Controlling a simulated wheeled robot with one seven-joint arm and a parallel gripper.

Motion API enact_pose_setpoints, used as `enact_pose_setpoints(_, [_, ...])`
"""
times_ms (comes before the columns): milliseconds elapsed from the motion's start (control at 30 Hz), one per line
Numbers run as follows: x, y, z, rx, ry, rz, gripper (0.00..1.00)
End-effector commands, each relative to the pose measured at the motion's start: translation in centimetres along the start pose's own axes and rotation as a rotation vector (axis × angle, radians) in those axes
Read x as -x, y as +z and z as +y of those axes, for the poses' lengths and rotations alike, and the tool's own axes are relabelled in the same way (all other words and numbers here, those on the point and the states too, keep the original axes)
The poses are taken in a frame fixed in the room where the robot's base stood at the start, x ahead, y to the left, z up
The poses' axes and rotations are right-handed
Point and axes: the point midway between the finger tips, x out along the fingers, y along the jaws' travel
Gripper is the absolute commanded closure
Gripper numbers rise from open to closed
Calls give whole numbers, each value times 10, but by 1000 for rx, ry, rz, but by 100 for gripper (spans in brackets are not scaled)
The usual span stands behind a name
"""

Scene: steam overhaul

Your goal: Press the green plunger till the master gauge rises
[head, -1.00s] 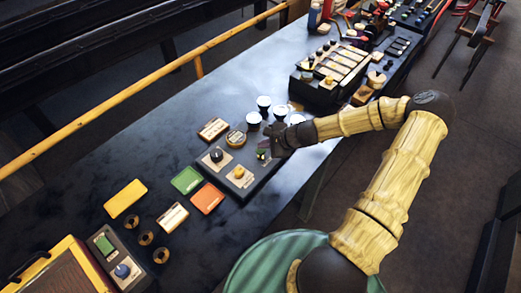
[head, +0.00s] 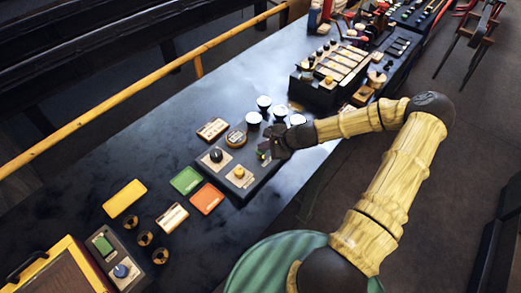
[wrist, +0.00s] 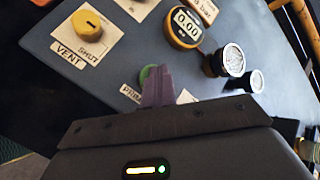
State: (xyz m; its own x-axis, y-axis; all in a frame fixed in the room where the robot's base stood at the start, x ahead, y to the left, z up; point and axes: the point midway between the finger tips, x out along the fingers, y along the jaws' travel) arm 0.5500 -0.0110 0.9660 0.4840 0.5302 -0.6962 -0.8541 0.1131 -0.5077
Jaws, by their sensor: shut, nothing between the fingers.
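My gripper (wrist: 157,86) is shut and empty. Its fingertips are right at the green plunger (wrist: 146,73) in the wrist view and cover much of it; I cannot tell whether they touch it or how far it is pressed. A label beginning "PRIM" (wrist: 130,93) lies beside it, partly hidden. The round yellow-rimmed gauge (wrist: 184,26) reads 0.00; it also shows in the head view (head: 236,138). In the head view, my gripper (head: 268,153) is over the right part of the dark panel (head: 240,190), where the plunger is mostly hidden.
A yellow vent knob (wrist: 86,23), marked VENT and SHUT, sits on the same panel. Several dark posts with pale tops (head: 264,103) stand behind my gripper. Green (head: 187,180) and orange (head: 207,198) trays lie left of the panel. A larger block (head: 320,92) stands farther back.

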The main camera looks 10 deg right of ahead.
Motion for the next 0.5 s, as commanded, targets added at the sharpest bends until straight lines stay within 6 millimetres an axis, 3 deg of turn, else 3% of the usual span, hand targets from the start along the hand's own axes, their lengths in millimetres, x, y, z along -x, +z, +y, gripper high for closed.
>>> enact_pose_setpoints(500, [-4,-4,4,-1,1,2,100])
